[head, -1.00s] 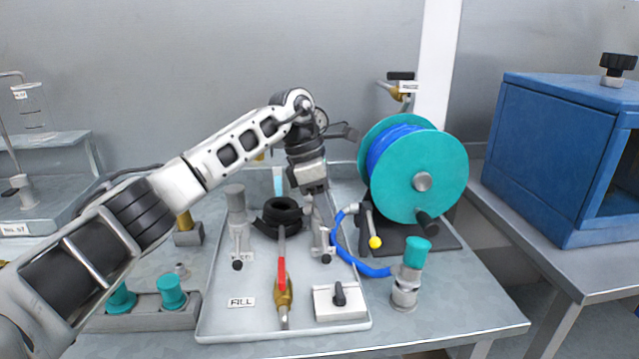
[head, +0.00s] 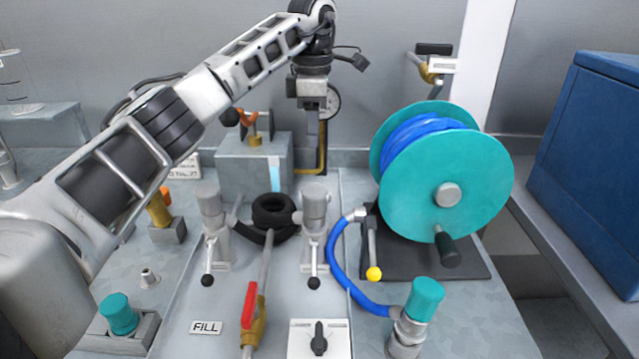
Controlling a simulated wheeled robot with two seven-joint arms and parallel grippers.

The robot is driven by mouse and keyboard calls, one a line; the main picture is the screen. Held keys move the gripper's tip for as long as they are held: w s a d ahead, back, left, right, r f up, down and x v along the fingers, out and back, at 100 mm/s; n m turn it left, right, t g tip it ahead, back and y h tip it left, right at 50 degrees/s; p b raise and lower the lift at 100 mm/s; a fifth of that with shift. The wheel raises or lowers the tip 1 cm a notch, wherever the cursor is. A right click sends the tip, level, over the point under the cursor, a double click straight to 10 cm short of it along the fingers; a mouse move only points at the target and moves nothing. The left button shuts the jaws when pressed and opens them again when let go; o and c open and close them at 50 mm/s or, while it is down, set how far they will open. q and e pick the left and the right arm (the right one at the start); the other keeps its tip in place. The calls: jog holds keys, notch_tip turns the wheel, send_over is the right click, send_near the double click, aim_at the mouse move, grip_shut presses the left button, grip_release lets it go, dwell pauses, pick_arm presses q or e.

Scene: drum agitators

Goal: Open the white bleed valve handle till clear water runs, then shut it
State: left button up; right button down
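No clearly white valve handle can be made out. A brass valve (head: 431,72) at the back wall, up behind the reel, carries a dark bar and a small white plate (head: 443,66). A brass valve with a red lever (head: 250,304) stands at the front of the tray near the FILL label (head: 207,327). My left gripper (head: 309,112) points down over the back of the bench, in front of a round gauge and a brass pipe (head: 322,150). Its fingertips are small and unclear, so its opening cannot be told. My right gripper is not in view. No running water shows.
A teal reel (head: 438,185) with blue hose stands at right. Two grey valves (head: 211,222) (head: 314,220) flank a black coil (head: 272,213) on the tray. A grey block (head: 240,165) with an orange-handled valve stands behind. A blue cabinet (head: 598,170) is at far right.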

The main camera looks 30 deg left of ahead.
pick_arm(q)
notch_tip(320, 180, down, 14)
jog(key=shift+r+p, duration=0.15)
jog(key=shift+p, duration=0.3)
grip_shut()
